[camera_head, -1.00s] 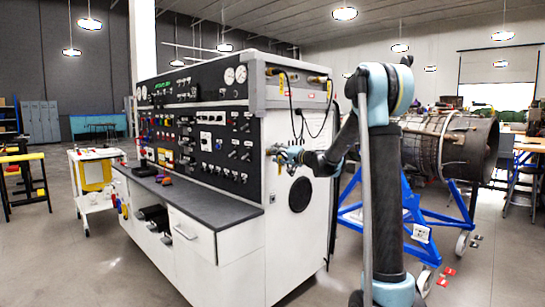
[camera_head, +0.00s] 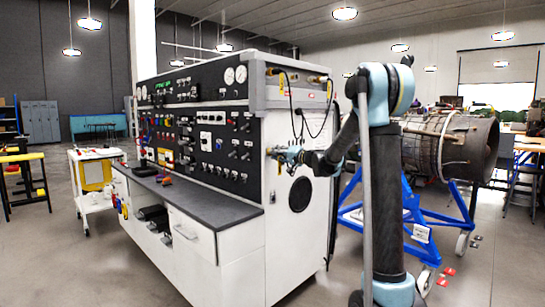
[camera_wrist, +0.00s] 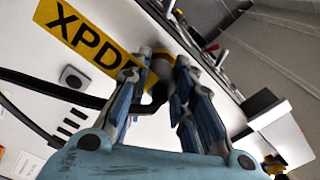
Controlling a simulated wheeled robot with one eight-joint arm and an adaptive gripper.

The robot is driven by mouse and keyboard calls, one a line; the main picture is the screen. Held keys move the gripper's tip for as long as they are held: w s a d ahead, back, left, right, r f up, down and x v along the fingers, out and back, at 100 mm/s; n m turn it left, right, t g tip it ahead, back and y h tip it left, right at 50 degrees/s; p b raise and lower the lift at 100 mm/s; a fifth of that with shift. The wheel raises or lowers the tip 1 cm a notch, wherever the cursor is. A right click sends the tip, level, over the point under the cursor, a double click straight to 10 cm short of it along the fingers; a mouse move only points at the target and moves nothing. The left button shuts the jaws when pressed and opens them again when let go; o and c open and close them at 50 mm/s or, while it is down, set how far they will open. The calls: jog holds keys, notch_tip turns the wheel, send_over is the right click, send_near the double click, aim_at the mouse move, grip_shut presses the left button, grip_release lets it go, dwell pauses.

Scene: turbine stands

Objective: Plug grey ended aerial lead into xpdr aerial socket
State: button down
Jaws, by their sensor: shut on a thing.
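My gripper (camera_wrist: 157,85) is at the end side of the white test cabinet, and in the head view (camera_head: 277,152) its fingertips are close to that side panel. In the wrist view its fingers are shut around the end of a black aerial lead (camera_wrist: 72,90), which runs in from the left. A brass-coloured cylindrical piece (camera_wrist: 162,66) shows between the fingertips; I cannot tell whether it belongs to the lead or the socket. The grey end is largely hidden by the fingers. A yellow XPDR label (camera_wrist: 78,32) is just left of the fingertips.
The test cabinet (camera_head: 255,250) has a grey bench top (camera_head: 215,205) along its front. Black leads (camera_head: 313,135) hang from fittings high on its end side. A round dark grille (camera_head: 300,194) lies below my gripper. A turbine on a blue stand (camera_head: 405,215) is behind my arm.

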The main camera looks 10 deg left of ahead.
jog(key=shift+s+d, duration=0.4)
jog(key=shift+d, duration=0.2)
jog(key=shift+v, duration=1.4)
